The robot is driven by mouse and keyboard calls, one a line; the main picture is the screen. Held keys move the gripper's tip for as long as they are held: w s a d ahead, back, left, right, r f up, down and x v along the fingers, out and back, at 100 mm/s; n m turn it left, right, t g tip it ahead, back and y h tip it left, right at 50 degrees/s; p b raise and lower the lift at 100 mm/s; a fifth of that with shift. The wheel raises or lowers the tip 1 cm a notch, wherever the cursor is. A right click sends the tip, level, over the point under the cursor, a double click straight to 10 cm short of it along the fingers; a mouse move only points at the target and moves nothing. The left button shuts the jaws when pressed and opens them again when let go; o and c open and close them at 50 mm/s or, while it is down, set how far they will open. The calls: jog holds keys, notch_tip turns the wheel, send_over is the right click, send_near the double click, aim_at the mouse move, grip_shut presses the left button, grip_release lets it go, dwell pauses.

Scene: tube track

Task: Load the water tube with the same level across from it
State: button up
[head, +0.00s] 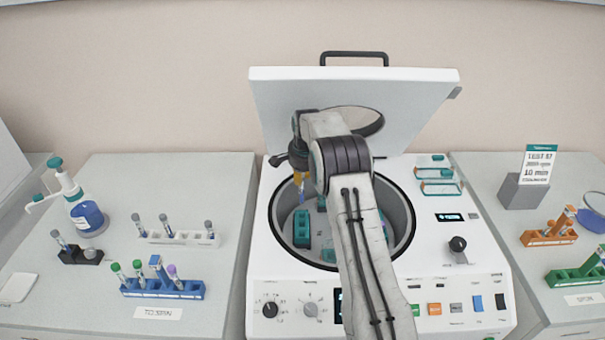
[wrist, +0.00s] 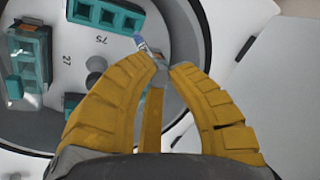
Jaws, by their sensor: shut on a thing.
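My gripper (head: 298,176) is over the left part of the open centrifuge bowl. In the wrist view its yellow fingers (wrist: 162,68) are closed around a slim tube (wrist: 148,45) with a bluish part, tilted at the fingertips. Its liquid level cannot be read. Below is the pale rotor (wrist: 66,68) with numbers and round holes. A teal bucket (head: 302,228) stands at the bowl's left; teal buckets also show at the wrist view's left (wrist: 28,65) and top (wrist: 105,14). My arm hides much of the rotor. Grey-capped tubes (head: 165,225) stand in a white rack (head: 180,238) on the left bench.
The raised centrifuge lid (head: 420,95) stands behind my arm. A blue rack (head: 165,290) holds several capped tubes, beside a black block (head: 80,256) and a blue bottle (head: 87,218). Orange (head: 548,238) and green racks (head: 572,277) stand at right. The left bench's back is clear.

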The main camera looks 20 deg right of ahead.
aim_at(301, 186)
jog(key=shift+f+b, duration=1.3)
jog(key=shift+f, duration=0.85)
jog(key=shift+f+b, duration=2.45)
jog(key=shift+f, duration=0.25)
dwell(0.7)
jog(key=o, duration=0.9)
jog(key=shift+c, duration=0.2)
jog(key=shift+r, duration=0.1)
jog(key=v, duration=1.1)
jog(key=shift+s+r, duration=0.2)
jog(key=shift+r, duration=0.15)
